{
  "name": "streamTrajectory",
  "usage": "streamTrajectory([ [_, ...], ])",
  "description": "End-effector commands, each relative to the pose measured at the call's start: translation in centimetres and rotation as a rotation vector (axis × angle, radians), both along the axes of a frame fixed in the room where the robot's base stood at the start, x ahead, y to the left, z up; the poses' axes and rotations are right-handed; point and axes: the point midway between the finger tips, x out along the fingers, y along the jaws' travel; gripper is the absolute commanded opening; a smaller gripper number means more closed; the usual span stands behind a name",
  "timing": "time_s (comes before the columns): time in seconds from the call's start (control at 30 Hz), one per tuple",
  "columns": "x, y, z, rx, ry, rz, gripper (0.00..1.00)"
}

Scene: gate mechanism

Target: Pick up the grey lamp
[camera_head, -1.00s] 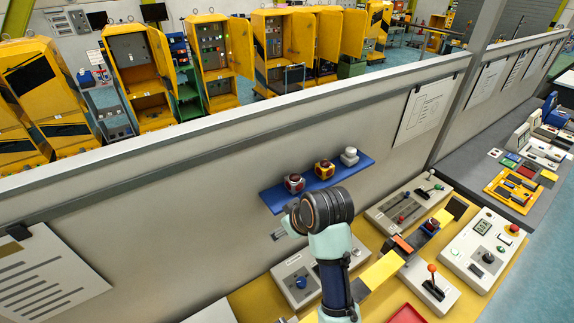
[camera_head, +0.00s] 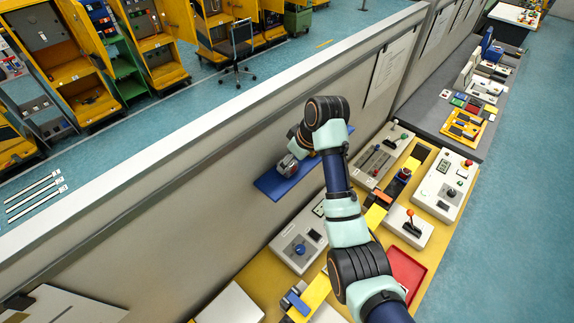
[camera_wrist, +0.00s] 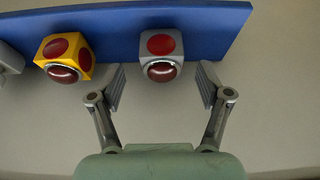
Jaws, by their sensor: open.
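The grey lamp (camera_wrist: 161,48), a grey cube with a red disc and a dark red dome, is at the blue shelf (camera_wrist: 205,20) in the wrist view. My gripper (camera_wrist: 162,70) is open, with one finger on each side of the lamp and a visible gap on both sides. I cannot tell how deep the fingers reach around it. In the head view my gripper (camera_head: 291,166) is at the blue shelf (camera_head: 285,188), and the arm hides much of that spot.
A yellow lamp (camera_wrist: 64,55) sits beside the grey lamp, left of my left finger in the wrist view. A pale block (camera_wrist: 8,60) is cut off at that view's left edge. A partition wall (camera_head: 200,185) backs the shelf. Control boxes (camera_head: 300,245) crowd the yellow bench below.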

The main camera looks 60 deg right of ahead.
Motion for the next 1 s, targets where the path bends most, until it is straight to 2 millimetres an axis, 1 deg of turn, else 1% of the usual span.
streamTrajectory([
  [0.1,0.7,0.0,-1.7,0.004,0.002,0.0,0.77],
  [0.2,1.1,-0.1,-2.7,0.001,0.0,0.0,0.77],
  [0.4,1.1,-0.2,-3.0,0.001,0.0,0.0,0.77],
  [0.43,1.1,-0.2,-3.0,0.0,0.0,0.0,0.75],
  [0.83,1.1,-0.2,-3.0,0.0,-0.001,0.0,0.09],
  [0.87,1.1,-0.2,-2.9,0.0,-0.001,0.0,0.06],
  [1.0,1.2,-0.2,-2.9,0.0,-0.001,0.0,0.06],
])
